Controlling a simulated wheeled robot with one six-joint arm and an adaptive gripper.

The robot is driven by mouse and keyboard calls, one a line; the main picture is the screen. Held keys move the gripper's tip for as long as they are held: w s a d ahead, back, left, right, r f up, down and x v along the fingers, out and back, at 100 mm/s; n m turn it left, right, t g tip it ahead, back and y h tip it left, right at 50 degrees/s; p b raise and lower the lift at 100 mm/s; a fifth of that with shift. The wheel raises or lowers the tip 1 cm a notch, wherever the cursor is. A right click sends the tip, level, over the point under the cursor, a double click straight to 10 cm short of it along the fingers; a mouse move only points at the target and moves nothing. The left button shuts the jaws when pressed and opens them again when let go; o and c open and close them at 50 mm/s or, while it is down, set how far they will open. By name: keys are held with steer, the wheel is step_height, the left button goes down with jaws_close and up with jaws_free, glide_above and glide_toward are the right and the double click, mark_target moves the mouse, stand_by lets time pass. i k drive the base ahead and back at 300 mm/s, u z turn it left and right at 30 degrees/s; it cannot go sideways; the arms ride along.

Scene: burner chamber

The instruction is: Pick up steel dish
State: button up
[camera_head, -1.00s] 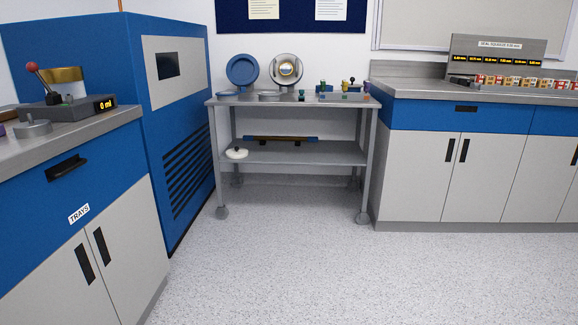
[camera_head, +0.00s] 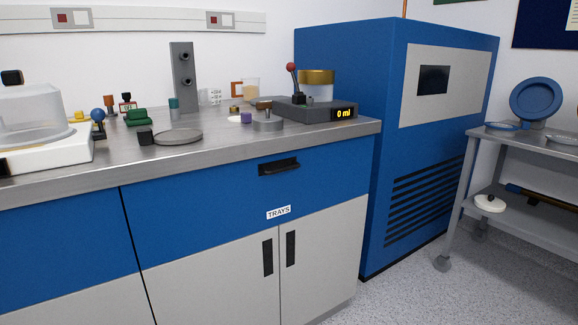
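A flat, round grey metal dish (camera_head: 178,137) lies on the left counter (camera_head: 215,160), near its front edge. Another shallow grey metal dish (camera_head: 563,140) is partly in view on the cart top at the right edge. I cannot tell for certain which one is the steel dish. My gripper is not in view.
A small black block (camera_head: 145,137) and a green block (camera_head: 136,117) are beside the counter dish. A grey upright post (camera_head: 183,75) stands behind it. A clear-domed device (camera_head: 45,125) is at left, a dispenser reading 0 ml (camera_head: 315,108) at right. A blue cabinet (camera_head: 340,130) adjoins the counter.

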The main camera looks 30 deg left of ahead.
mark_target(175, 136)
steer(key=u, duration=0.9)
steer(key=i, duration=0.85)
steer(key=u, duration=0.7)
